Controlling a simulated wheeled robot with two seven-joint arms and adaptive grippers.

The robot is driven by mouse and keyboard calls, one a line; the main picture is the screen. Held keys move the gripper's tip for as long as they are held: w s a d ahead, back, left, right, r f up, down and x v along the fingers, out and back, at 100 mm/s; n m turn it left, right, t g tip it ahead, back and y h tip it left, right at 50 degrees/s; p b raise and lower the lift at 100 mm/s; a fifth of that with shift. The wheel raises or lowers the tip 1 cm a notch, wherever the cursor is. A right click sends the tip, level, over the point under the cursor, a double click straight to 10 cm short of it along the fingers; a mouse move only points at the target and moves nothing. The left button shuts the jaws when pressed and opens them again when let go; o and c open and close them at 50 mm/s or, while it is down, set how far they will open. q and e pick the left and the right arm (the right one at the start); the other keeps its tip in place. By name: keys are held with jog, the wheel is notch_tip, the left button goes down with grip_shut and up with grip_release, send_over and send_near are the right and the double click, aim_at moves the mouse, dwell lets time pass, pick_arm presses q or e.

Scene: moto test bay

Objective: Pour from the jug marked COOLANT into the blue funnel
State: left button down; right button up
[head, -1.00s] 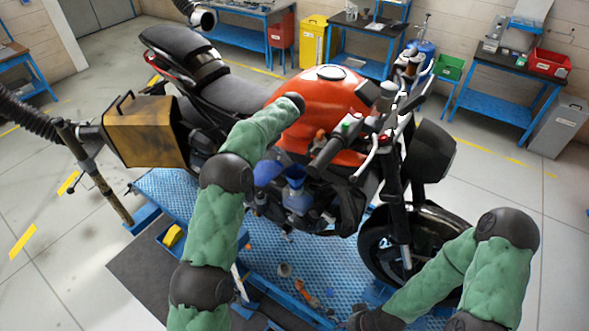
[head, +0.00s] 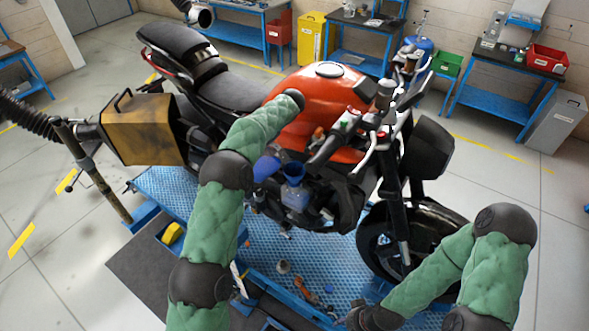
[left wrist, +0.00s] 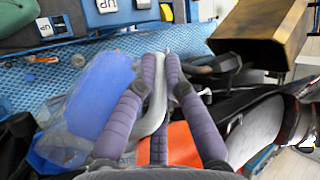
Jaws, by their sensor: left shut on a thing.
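The blue funnel (head: 294,170) stands upright on a translucent bottle (head: 297,197) beside the motorcycle's engine. A blue jug (head: 267,167) shows just left of the funnel in the head view, partly behind my left arm. In the left wrist view the jug (left wrist: 104,88) is translucent with bright blue in it. My left gripper (left wrist: 160,62) has its purple fingers on both sides of the jug's pale handle (left wrist: 154,116). No COOLANT marking is readable. I cannot tell whether the jug is over the funnel. My right gripper (head: 360,316) is low near the front wheel, its fingers unclear.
The motorcycle with its orange tank (head: 313,92) stands on a blue lift (head: 330,262). Its handlebar and front wheel are right of the funnel. A yellow-brown box (head: 143,130) is at left. Small parts lie on the lift. Benches line the back wall.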

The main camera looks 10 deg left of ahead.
pick_arm(q)
jog(key=shift+w+d+r+g+y, duration=0.15)
jog(key=shift+d+r+y, duration=0.25)
jog(key=shift+r, duration=0.2)
jog(key=shift+w+d+r+g+y, duration=0.1)
jog(key=shift+d+r+y, duration=0.2)
jog(key=shift+r+y, duration=0.3)
jog(key=shift+w+d+r+g+y, duration=0.15)
jog(key=shift+d+r+y, duration=0.25)
jog(key=shift+r, duration=0.2)
dwell(6.2)
